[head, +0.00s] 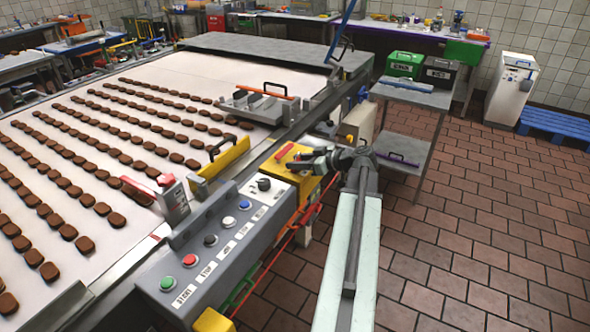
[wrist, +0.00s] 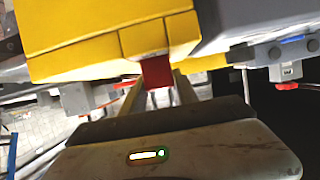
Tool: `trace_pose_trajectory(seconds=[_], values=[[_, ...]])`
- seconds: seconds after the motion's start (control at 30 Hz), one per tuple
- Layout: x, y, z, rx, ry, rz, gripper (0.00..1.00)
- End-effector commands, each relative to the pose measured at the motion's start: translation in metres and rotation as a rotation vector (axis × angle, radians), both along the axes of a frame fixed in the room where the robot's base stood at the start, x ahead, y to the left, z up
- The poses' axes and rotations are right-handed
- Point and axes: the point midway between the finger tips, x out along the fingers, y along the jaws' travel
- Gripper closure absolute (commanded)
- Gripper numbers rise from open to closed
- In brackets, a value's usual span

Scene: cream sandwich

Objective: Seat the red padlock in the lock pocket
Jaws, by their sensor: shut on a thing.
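In the wrist view, the red padlock (wrist: 157,72) shows as a small red block between the two fingers of my gripper (wrist: 158,84). My gripper is shut on it. The padlock is right at the near edge of a yellow housing (wrist: 100,35), below a small raised yellow block (wrist: 145,38); I cannot tell whether they touch. In the head view, my gripper (head: 306,163) is beside the yellow box (head: 275,170) at the end of the control panel. The padlock cannot be clearly made out there. The inside of the lock pocket is not visible.
The grey control panel (head: 215,245) with several buttons stands left of my arm. Behind it is the conveyor (head: 195,75) with rows of brown biscuits. A grey side table (head: 415,95) is beyond my gripper. The tiled floor at right is open.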

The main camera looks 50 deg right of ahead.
Motion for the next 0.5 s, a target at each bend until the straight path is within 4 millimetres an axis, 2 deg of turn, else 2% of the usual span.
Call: trace_pose_trajectory(seconds=[0.03, 0.17, 0.2, 0.23, 0.27, 0.5], values=[[-0.0009, 0.0, -0.0074, -0.008, 0.014, 0.003, 1.0], [-0.0008, -0.0003, -0.0049, -0.008, 0.015, 0.003, 1.0], [-0.0009, -0.0005, -0.005, -0.008, 0.015, 0.003, 0.53], [-0.0009, -0.0006, -0.0049, -0.008, 0.014, 0.003, 0.45], [-0.001, -0.0008, -0.0047, -0.008, 0.014, 0.003, 0.42], [-0.0014, -0.0014, -0.0035, -0.006, 0.012, 0.001, 0.42]])
